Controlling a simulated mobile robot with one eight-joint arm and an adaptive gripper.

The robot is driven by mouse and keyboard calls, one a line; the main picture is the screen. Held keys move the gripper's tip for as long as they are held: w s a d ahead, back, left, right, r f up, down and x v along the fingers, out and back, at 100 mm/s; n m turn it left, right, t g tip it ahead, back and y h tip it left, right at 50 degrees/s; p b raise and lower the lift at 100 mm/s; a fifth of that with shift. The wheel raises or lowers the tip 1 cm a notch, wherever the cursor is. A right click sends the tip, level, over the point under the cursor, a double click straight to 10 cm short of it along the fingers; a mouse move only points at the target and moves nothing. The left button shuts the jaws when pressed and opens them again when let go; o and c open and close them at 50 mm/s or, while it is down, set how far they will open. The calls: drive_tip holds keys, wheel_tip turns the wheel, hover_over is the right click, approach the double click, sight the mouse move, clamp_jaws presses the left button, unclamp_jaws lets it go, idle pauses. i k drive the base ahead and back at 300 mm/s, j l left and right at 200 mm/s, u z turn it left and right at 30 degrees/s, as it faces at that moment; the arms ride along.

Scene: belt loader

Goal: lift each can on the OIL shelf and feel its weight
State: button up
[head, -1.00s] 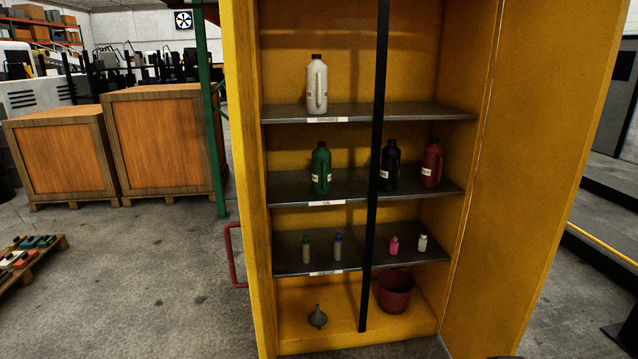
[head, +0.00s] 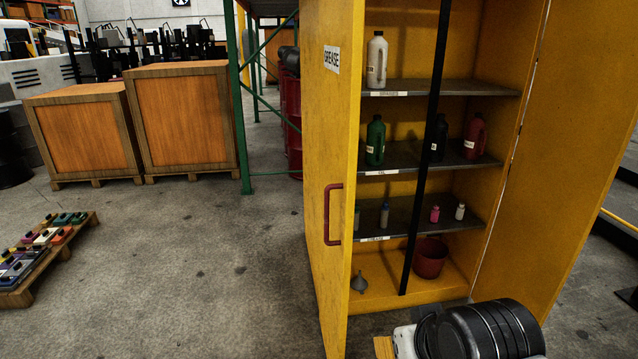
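The OIL shelf (head: 400,157) is the second shelf from the top in the open yellow cabinet, with a small white label on its front edge. A green can (head: 375,143) stands upright at its left. A black can (head: 440,140) stands right of the middle, partly behind a dark vertical bar. A red can (head: 474,138) stands at the right. All three rest on the shelf. My gripper's fingers are not in view; a black ribbed rounded part with white beneath, which seems to be my arm, shows at the bottom right, low before the cabinet.
The cabinet's left panel (head: 328,160) reads GREASE and has a red handle (head: 333,215). The dark bar (head: 427,150) crosses the opening. Other shelves hold a white can (head: 377,62) and small bottles. A red bucket (head: 430,258) and funnel (head: 359,283) sit below.

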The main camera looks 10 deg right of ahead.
sight(476, 136)
drive_tip(key=i+l+z, duration=0.4)
drive_tip(key=i+l, duration=0.2)
drive_tip(key=i+l+z, duration=0.4)
drive_tip(key=i, duration=0.45)
drive_tip(key=i+l+z, duration=0.1)
drive_tip(key=i+z, duration=0.35)
drive_tip(key=i, duration=0.35)
drive_tip(key=i+j+z, duration=0.15)
drive_tip(key=i+z, duration=0.25)
drive_tip(key=i, duration=0.4)
